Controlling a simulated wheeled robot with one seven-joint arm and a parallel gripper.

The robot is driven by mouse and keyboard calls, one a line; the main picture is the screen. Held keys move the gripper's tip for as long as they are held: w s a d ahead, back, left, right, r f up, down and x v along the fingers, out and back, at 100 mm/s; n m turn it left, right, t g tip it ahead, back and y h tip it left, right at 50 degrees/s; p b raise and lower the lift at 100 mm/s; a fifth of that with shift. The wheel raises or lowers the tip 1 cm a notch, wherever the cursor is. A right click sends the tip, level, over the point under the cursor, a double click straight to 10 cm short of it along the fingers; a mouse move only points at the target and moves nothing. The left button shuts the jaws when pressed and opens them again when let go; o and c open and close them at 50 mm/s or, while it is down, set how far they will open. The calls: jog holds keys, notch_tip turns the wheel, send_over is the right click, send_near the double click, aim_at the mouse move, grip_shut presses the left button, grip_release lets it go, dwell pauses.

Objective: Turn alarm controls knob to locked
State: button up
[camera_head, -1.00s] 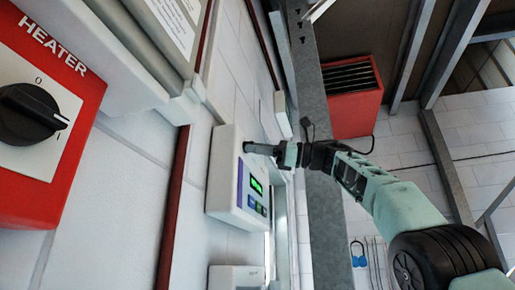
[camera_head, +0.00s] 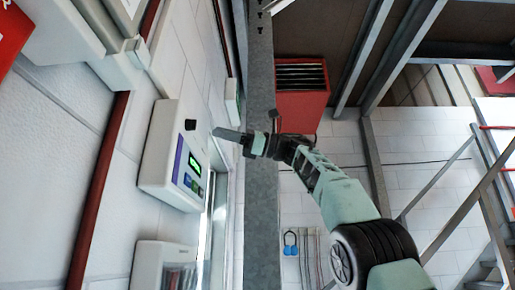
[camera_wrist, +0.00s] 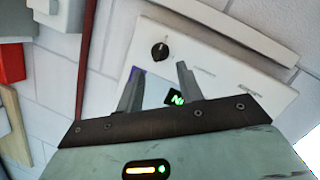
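The alarm controls box (camera_head: 157,150) is a white wall panel with a lit green display (camera_head: 194,165) and a small black knob (camera_head: 190,124). In the wrist view the knob (camera_wrist: 160,51) is on the white panel face, just beyond my fingertips. My gripper (camera_head: 220,132) is just right of the knob in the head view, apart from the panel. In the wrist view my gripper (camera_wrist: 157,68) has its two fingers spread with nothing between them. The finger bases partly cover the display (camera_wrist: 178,98). The knob's labels are too small to read.
A second white box (camera_head: 150,268) is below the panel. A dark red pipe (camera_head: 98,190) runs along the wall to the left. A grey steel post (camera_head: 262,200) stands behind my gripper. A red louvred unit (camera_head: 300,98) is farther back.

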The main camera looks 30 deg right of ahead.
jog(key=b+v, duration=0.1)
jog(key=v, duration=0.9)
jog(key=shift+s+d, duration=0.2)
jog(key=shift+d, duration=0.1)
jog(key=shift+f, duration=0.1)
